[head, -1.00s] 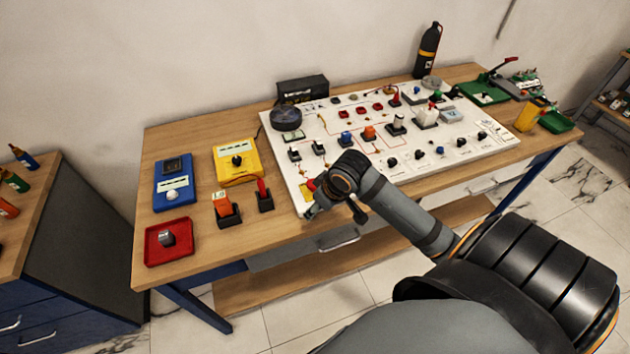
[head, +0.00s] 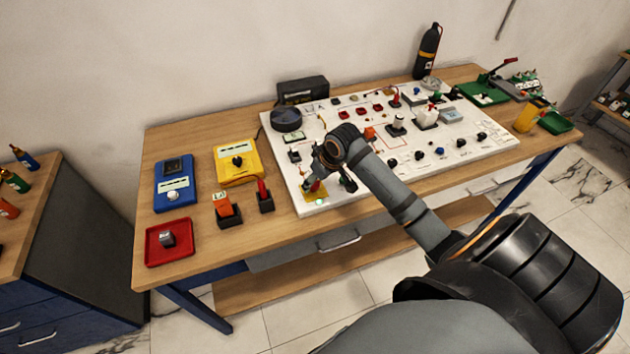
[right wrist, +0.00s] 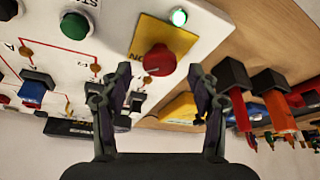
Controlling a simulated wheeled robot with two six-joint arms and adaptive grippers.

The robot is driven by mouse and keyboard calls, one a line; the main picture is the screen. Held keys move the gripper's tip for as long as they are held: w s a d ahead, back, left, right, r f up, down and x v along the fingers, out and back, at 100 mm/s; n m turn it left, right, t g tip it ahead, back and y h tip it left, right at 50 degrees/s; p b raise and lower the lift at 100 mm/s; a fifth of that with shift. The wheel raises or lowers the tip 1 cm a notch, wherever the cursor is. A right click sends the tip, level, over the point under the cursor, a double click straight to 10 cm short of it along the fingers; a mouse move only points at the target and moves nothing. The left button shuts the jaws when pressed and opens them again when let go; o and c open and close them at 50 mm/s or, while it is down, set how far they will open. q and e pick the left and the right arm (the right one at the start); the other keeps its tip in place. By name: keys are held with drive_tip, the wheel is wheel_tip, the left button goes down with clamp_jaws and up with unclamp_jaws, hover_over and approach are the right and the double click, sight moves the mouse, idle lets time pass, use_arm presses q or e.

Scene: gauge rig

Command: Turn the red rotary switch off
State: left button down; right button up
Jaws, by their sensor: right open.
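The red rotary switch (right wrist: 158,62) is a round red knob on a yellow plate (right wrist: 178,37) in the right wrist view. A green lamp (right wrist: 179,17) beside it is lit. In the head view, the red switch (head: 314,186) is at the white panel's front left corner, partly covered by my right gripper (head: 328,183). The right gripper also shows in the right wrist view (right wrist: 160,78), open and empty. Its fingers point toward the knob, one to each side of it in the picture. I cannot tell whether they touch it. My left gripper is out of view.
The white panel (head: 470,152) carries several other knobs, switches and buttons close by. A black bottle (head: 428,52) stands behind.

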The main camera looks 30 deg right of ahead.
drive_tip(key=shift+x, duration=0.8)
drive_tip(key=c, duration=1.1)
drive_tip(key=shift+c, duration=0.2)
